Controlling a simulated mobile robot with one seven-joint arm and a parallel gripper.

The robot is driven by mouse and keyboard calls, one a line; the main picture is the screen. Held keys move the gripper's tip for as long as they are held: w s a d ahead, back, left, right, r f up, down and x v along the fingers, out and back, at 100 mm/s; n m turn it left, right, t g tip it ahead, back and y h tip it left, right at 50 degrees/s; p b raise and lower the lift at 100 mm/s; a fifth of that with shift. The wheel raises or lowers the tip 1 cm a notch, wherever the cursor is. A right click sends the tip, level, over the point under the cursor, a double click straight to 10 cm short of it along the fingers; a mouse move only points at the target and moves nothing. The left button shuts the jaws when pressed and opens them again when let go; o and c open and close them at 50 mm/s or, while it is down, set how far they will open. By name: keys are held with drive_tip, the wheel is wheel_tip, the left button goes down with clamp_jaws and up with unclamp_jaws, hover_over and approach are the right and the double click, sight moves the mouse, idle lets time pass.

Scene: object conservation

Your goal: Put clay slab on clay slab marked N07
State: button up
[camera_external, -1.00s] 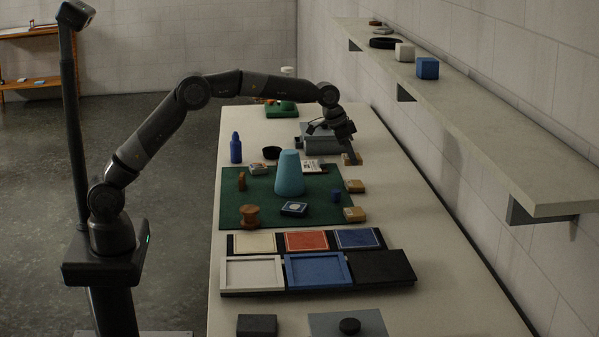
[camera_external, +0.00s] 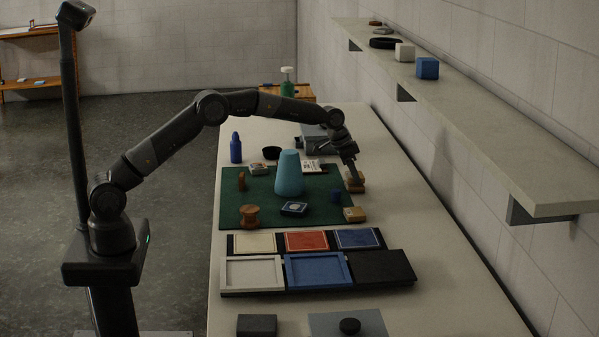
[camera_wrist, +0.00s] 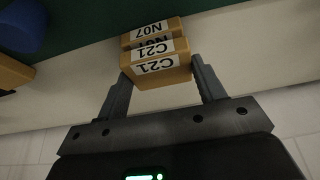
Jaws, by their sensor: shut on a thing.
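My gripper (camera_external: 355,183) is at the right edge of the green mat. In the wrist view it (camera_wrist: 160,72) is shut on a tan clay slab marked C21 (camera_wrist: 165,78). The tan clay slab marked N07 (camera_wrist: 150,27) shows just past it, its labels partly covered.
A grey block (camera_external: 312,140) is behind. The table (camera_external: 425,225) is clear to the right.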

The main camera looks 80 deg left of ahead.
drive_tip(key=shift+f, duration=0.4)
drive_tip(key=o, duration=1.1)
drive_tip(key=shift+c, duration=0.2)
drive_tip(key=shift+r, duration=0.25)
drive_tip(key=v, duration=1.2)
drive_tip(key=shift+r, duration=0.25)
